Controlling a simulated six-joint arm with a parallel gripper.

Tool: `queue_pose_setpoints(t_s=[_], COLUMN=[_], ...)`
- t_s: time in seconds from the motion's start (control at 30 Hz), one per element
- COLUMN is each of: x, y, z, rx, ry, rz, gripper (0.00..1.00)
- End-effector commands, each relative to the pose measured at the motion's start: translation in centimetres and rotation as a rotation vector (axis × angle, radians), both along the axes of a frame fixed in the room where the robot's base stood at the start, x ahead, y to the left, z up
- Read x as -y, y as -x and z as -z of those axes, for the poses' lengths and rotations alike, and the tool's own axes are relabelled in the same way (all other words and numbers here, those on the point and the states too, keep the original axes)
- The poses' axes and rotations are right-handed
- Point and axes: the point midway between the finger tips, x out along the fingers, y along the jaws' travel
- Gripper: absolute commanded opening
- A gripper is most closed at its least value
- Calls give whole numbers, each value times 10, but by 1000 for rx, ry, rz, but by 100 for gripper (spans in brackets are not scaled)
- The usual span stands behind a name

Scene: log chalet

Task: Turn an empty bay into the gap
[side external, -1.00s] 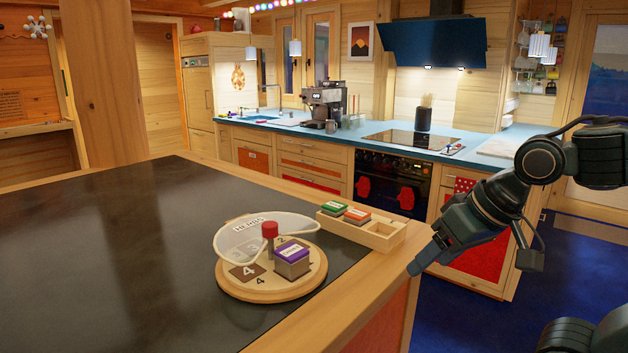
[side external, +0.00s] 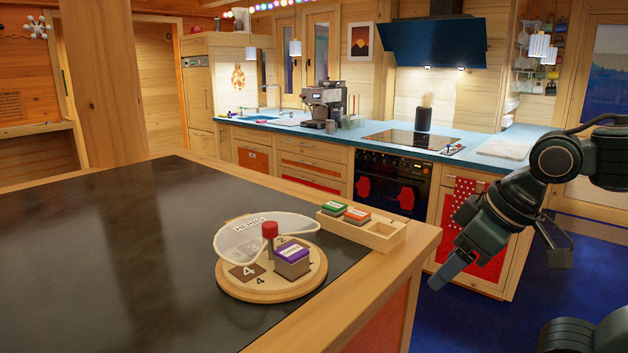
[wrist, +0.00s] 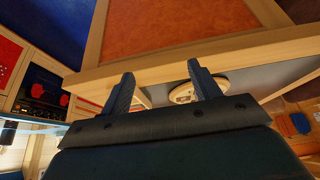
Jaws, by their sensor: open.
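A round wooden turntable (side external: 250,291) with printed numbers sits on the dark counter. A red knob (side external: 269,230) stands at its middle. A clear curved cover (side external: 236,240) labelled HERBS spans its back and left. A purple-topped box (side external: 292,260) stands on the right front of the disc. A brown square marked 4 (side external: 248,271) at the front left is bare; the "3" mark shows dimly through the cover. My gripper (side external: 440,281) is open and empty, off the counter's right edge, apart from the turntable. The wrist view shows both fingers (wrist: 160,72) spread, with part of the turntable (wrist: 222,83) beyond.
A wooden tray (side external: 374,239) behind and right of the turntable holds a green-topped box (side external: 333,208) and an orange-topped box (side external: 357,215); its right end is empty. The counter's wooden edge (side external: 330,310) lies between my gripper and the turntable. The counter's left is clear.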

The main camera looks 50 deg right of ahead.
Motion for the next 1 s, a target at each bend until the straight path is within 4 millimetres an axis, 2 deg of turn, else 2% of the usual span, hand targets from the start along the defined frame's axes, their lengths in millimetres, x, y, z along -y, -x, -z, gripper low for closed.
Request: queue_pose_setpoints(t_s=[0.17, 0.23, 0.27, 0.47, 0.67, 1.0], x=[0, 0, 0, -1, -4, -15], y=[0, 0, 0, -8, -31, -91], z=[0, 0, 0, -10, -37, -94], rx=[0, 0, 0, -14, -50, -145], ry=[0, 0, 0, -11, -44, -114], rz=[0, 1, 1, 17, 69, 211], gripper=[62, 50, 48, 48, 48, 48])
